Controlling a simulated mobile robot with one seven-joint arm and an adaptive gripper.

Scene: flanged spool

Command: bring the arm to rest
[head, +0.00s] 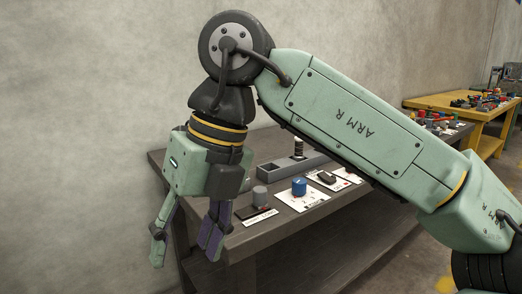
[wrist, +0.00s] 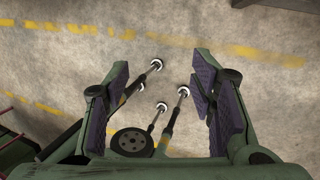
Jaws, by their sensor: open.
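My gripper (head: 188,235) hangs pointing down at the left end of a grey table (head: 290,222), in front of its near left corner in the head view. Its two fingers are spread apart with nothing between them. In the wrist view my gripper (wrist: 178,95) also shows open, with purple pads facing each other over the concrete floor (wrist: 185,30). My green arm reaches from the lower right up to a high bend and down to the gripper.
A yellow table (head: 470,112) with many small parts stands at the back right. A bare wall (head: 90,100) lies behind my gripper. Yellow floor lines (wrist: 270,55) show below.

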